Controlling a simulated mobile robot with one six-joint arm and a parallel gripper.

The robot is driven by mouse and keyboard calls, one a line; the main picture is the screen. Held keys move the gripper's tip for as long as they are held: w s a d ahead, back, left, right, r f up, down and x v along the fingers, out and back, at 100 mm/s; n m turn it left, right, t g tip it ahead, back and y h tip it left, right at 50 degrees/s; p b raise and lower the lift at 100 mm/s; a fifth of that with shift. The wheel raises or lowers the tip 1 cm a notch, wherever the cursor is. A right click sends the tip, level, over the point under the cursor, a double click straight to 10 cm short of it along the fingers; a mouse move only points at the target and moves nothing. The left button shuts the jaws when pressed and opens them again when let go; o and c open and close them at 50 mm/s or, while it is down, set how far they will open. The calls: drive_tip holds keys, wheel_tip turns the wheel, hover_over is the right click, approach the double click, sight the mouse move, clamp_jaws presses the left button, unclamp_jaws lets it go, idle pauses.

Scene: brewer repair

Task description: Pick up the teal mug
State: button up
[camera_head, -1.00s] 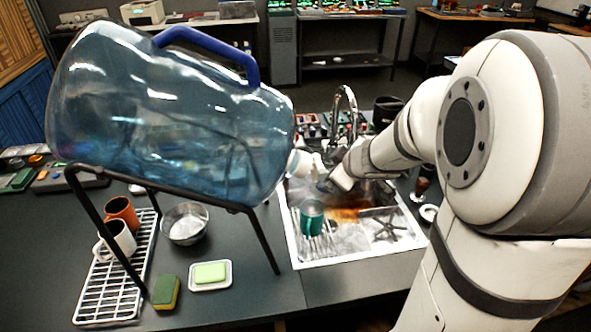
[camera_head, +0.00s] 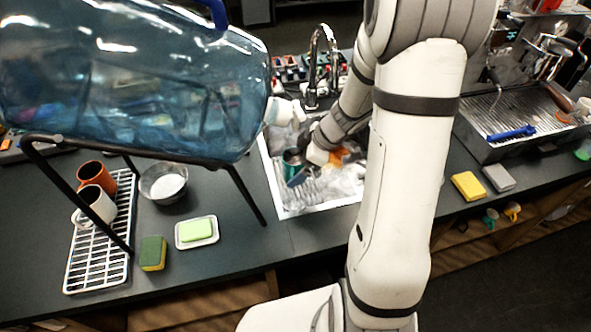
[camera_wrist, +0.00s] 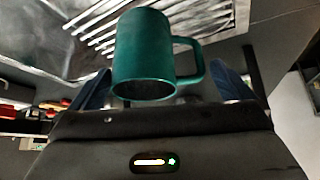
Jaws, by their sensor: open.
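The teal mug (camera_head: 290,157) is in the sink (camera_head: 283,203), partly covered by my gripper (camera_head: 306,168) in the head view. In the wrist view the teal mug (camera_wrist: 143,50) stands large between the two blue fingers of my gripper (camera_wrist: 163,84), its handle toward the right finger. The fingers are apart, with gaps beside the mug; I cannot tell whether either one touches it.
A big blue water bottle (camera_head: 130,90) lies on a black stand (camera_head: 245,195) left of the sink. The faucet (camera_head: 313,65) rises behind. A drying rack (camera_head: 98,262) holds an orange mug (camera_head: 95,172) and a white mug (camera_head: 97,203). A bowl (camera_head: 163,182) stands nearby.

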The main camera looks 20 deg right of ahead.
drive_tip(key=shift+x, duration=1.2)
drive_tip(key=c, duration=1.1)
drive_tip(key=shift+o, duration=0.2)
drive_tip(key=shift+r, duration=0.2)
